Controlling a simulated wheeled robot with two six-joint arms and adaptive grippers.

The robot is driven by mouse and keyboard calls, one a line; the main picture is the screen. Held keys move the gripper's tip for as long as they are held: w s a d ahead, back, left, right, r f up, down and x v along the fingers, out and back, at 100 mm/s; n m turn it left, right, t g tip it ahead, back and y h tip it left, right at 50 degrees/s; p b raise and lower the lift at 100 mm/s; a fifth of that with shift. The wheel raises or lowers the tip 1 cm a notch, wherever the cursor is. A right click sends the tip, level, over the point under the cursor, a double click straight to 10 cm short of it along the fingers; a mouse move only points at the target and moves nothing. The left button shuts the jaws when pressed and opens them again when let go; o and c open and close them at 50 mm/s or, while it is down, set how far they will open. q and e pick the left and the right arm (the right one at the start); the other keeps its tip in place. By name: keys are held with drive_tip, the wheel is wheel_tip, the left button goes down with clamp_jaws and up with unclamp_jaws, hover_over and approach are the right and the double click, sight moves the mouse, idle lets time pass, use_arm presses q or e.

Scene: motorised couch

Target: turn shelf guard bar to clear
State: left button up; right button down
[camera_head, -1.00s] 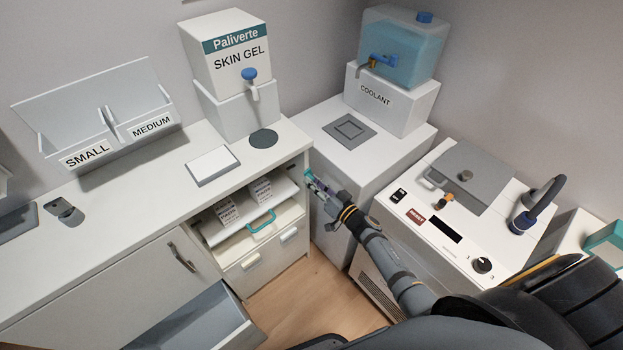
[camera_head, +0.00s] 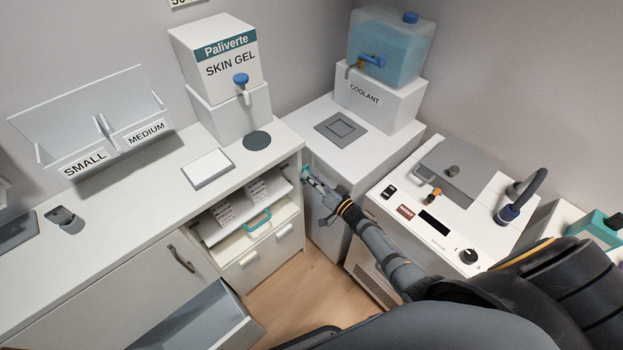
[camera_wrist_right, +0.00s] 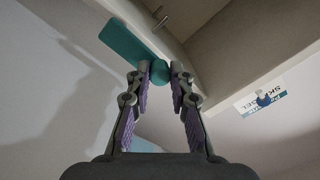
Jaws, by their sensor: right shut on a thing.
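The teal guard bar (camera_head: 305,172) is at the right front edge of the open shelf (camera_head: 222,232) in the white cabinet, partly hidden by my right gripper (camera_head: 314,183). In the right wrist view the bar (camera_wrist_right: 130,42) runs up and left from a round teal end between my fingertips (camera_wrist_right: 160,76). My right gripper is shut on that end. My left gripper is not in view.
A grey drawer (camera_head: 205,320) stands open at lower left. The coolant cabinet (camera_head: 329,212) is close to the right of my gripper. Some wood floor (camera_head: 300,285) is clear.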

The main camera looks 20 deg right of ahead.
drive_tip(key=c, duration=1.2)
unclamp_jaws()
drive_tip(key=v, duration=1.2)
drive_tip(key=shift+f, duration=0.1)
drive_tip(key=shift+f, duration=0.1)
